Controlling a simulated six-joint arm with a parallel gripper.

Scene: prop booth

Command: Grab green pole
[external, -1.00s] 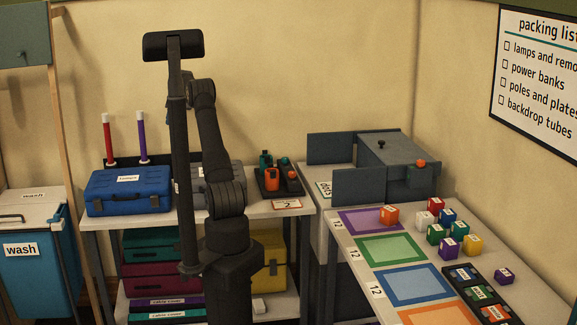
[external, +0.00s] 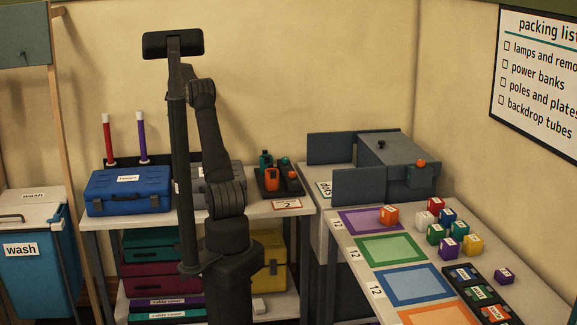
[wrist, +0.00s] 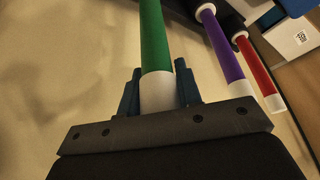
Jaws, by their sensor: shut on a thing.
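The green pole (wrist: 154,45) with its white end (wrist: 158,92) stands between my gripper's two blue fingers in the wrist view. My gripper (wrist: 159,90) is shut on the white end part. In the external view my arm hides both the gripper and the green pole. The purple pole (wrist: 226,52) and the red pole (wrist: 257,68) stand to the right in the wrist view, apart from the fingers. In the external view the red pole (external: 107,140) and purple pole (external: 142,137) are upright at the back of the left table.
A blue case (external: 128,192) sits in front of the poles, and a grey case (external: 218,186) is partly hidden by my arm. A dark tray (external: 281,188) with orange and green items is to the right. The wall is close behind the poles.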

